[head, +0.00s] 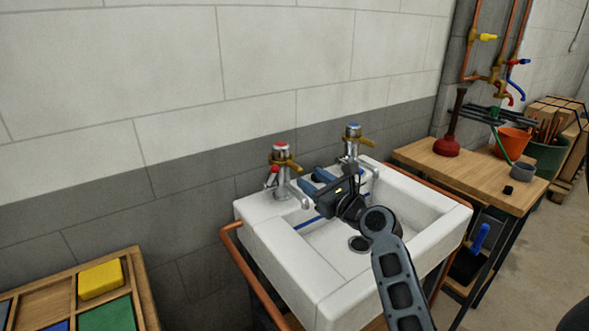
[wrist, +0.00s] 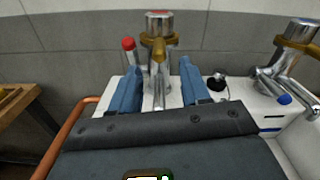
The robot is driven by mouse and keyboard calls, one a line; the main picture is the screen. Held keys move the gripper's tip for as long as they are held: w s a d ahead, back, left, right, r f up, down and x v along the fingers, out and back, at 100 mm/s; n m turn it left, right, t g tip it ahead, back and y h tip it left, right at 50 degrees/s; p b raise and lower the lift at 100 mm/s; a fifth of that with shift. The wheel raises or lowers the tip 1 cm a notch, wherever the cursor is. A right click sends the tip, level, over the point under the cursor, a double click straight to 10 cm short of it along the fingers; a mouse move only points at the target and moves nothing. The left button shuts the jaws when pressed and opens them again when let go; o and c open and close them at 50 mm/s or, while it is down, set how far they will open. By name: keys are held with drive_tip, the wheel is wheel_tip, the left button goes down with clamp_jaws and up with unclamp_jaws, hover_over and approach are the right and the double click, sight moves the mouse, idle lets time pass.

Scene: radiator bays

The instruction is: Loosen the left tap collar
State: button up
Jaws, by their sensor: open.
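The left tap (head: 281,172) is chrome with a red-marked top and stands at the back left of the white sink. Its brass collar (head: 283,161) has a lever sticking out, and it also shows in the wrist view (wrist: 158,41). My gripper (head: 310,182) is over the sink, to the right of the left tap in the head view. In the wrist view my two blue fingers (wrist: 160,72) are apart and empty, one on each side of the tap's spout in the picture. The collar is beyond and above the fingertips; no contact shows.
The right tap (head: 352,142) has a blue top and a brass collar. A red-capped object (wrist: 129,49) stands close left of the left tap. A copper rail (head: 250,262) runs around the sink (head: 285,262). A wooden bench (head: 485,178) with a plunger (head: 450,135) stands at right.

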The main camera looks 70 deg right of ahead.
sight(297, 170)
drive_tip(key=x, duration=0.7)
drive_tip(key=shift+p, duration=0.3)
clamp_jaws()
idle(0.4)
